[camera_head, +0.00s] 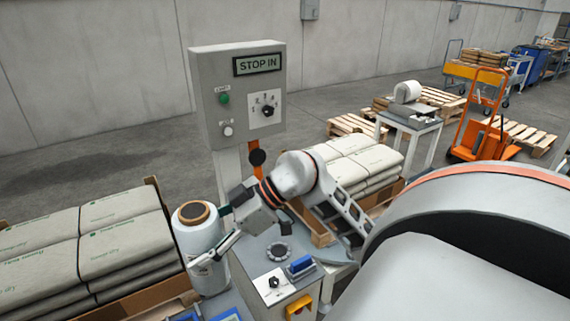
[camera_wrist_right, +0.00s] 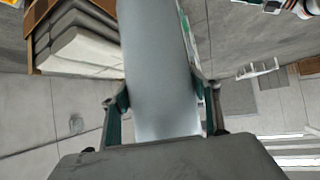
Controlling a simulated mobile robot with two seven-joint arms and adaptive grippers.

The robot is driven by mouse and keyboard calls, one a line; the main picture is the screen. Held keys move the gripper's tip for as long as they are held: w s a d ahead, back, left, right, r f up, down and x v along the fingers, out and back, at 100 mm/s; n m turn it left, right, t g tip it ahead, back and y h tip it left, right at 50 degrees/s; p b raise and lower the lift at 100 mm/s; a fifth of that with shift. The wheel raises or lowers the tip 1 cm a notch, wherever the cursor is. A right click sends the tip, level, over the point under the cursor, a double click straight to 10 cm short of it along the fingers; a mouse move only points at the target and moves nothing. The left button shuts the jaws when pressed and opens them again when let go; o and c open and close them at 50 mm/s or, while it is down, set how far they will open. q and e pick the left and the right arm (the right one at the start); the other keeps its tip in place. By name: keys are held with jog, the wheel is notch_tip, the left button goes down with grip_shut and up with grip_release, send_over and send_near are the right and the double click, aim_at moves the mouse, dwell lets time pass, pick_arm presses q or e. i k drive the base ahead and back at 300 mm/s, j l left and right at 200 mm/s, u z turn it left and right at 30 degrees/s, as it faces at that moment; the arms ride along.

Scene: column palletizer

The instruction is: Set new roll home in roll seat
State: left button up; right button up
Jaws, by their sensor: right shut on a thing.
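The new roll (camera_head: 203,252) is a white film roll with a brown core, standing nearly upright at the left end of the grey bench. My right gripper (camera_head: 213,240) is shut on it, with fingers around its side. In the right wrist view the roll (camera_wrist_right: 160,75) fills the space between the two fingers of my right gripper (camera_wrist_right: 163,108). The roll's lower end is at the bench edge, and I cannot tell whether it touches anything. A grey ring-shaped fitting (camera_head: 278,252) lies on the bench to its right; I cannot tell whether it is the roll seat. My left gripper is not in view.
A control box (camera_head: 240,95) reading "STOP IN" stands behind the bench. Sack pallets stand left (camera_head: 120,240) and behind right (camera_head: 350,165). A blue block (camera_head: 300,265) and a small knob panel (camera_head: 273,285) are near the front. Another white roll (camera_head: 407,92) rests on a far table.

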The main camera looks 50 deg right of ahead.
aim_at(278, 252)
jog(key=i+l, duration=0.1)
jog(key=l, duration=0.75)
jog(key=i+l, duration=0.15)
jog(key=l, duration=0.25)
jog(key=i+l+z, duration=0.1)
jog(key=l, duration=0.35)
